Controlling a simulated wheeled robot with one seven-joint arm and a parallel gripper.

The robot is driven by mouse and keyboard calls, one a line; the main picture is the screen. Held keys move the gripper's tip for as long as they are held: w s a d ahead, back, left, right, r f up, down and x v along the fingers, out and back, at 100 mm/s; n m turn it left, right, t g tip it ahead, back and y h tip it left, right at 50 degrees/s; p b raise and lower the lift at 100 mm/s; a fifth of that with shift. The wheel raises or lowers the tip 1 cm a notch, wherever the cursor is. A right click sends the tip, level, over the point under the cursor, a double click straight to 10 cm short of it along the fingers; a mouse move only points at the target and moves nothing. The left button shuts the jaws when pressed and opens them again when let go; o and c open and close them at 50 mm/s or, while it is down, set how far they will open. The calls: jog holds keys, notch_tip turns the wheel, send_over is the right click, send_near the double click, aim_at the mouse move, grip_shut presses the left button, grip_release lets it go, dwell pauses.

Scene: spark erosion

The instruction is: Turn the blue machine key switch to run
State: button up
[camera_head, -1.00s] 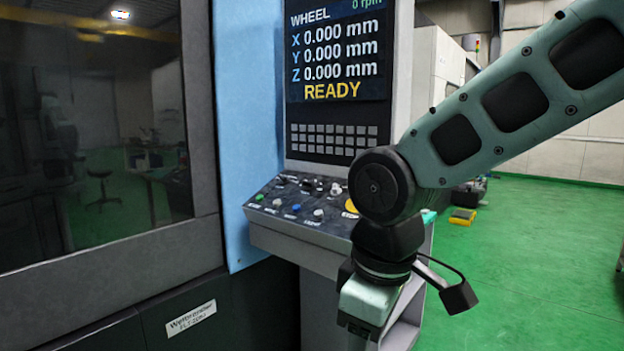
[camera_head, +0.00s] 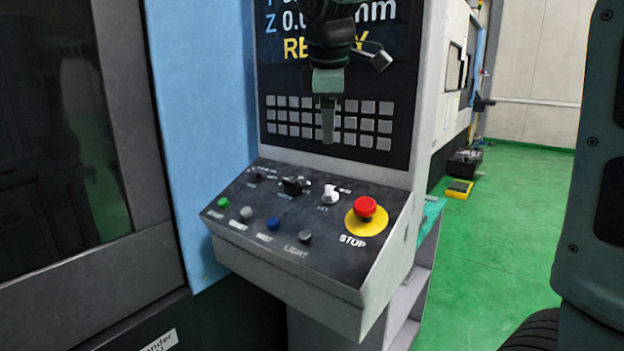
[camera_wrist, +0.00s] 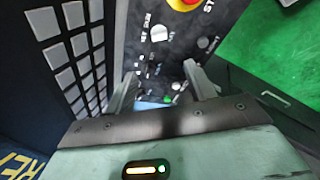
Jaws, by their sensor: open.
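The blue machine's slanted control panel (camera_head: 225,203) is in the middle of the head view. A silver-white switch (camera_head: 330,194), which looks like the key switch, stands on its upper row, left of the red stop button (camera_head: 365,207). Its small label is hard to read, and I cannot tell its setting. In the wrist view a silver knob (camera_wrist: 159,34), likely the same switch, shows beyond the fingers. My gripper (camera_head: 327,138) points down in front of the keypad, above the panel and apart from the switch. It also shows in the wrist view (camera_wrist: 160,75), open and empty.
Black knobs (camera_head: 292,187) sit left of the silver switch. Green (camera_head: 223,202), blue (camera_head: 272,223) and grey buttons line the lower row. The keypad (camera_head: 284,122) and screen rise behind.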

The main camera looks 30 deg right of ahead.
aim_at(328, 190)
jog(key=p+x, duration=0.1)
jog(key=x, duration=1.6)
jog(key=shift+w+f, duration=0.1)
jog(key=shift+f, duration=0.05)
jog(key=c, duration=0.9)
